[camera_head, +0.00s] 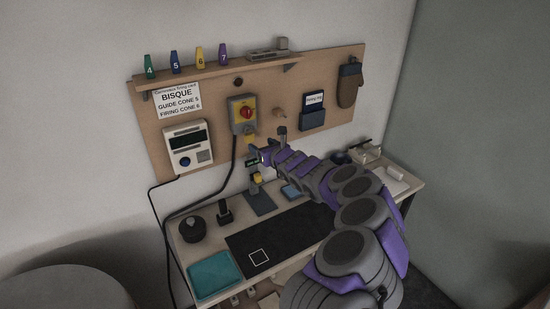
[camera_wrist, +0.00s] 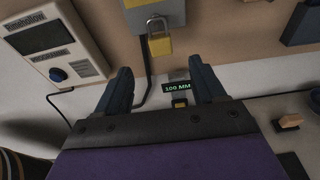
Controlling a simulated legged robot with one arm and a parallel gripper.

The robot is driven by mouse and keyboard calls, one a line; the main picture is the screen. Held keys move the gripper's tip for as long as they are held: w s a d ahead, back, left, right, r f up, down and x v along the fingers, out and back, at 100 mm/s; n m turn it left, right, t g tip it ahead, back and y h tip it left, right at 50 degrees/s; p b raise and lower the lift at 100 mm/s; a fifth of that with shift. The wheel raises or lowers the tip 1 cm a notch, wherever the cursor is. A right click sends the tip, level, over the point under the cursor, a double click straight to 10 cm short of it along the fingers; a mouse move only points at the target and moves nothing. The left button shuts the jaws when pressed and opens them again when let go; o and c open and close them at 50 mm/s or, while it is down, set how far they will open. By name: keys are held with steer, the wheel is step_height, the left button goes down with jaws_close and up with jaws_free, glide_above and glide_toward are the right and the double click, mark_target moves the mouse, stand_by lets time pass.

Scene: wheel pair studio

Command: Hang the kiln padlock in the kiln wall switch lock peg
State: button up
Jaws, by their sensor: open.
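The kiln wall switch (camera_head: 243,113) is a grey box with a yellow plate and red knob on the pegboard; its lower part (camera_wrist: 137,18) shows at the top of the wrist view. The yellow padlock (camera_wrist: 160,46) hangs upright there, its shackle up against the switch's lower part. The lock peg is not clearly visible, so how the shackle sits on it cannot be told. My gripper (camera_wrist: 163,88) is open and empty, its fingers apart below the padlock and not touching it. In the head view my gripper (camera_head: 266,157) is just below and right of the switch.
A stand with a "100 MM" display (camera_wrist: 177,87) is beyond the fingers. The kiln controller (camera_wrist: 55,40) is left of the switch. A blue card holder (camera_head: 312,117) and a mitt (camera_head: 349,83) hang to the right. A black mat (camera_head: 290,235) and teal tray (camera_head: 214,274) lie on the bench.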

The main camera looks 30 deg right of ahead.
steer(key=s+r+b, duration=0.1)
steer(key=s+b, duration=0.2)
steer(key=s, duration=0.5)
steer(key=shift+d+r, duration=0.2)
steer(key=shift+r, duration=0.05)
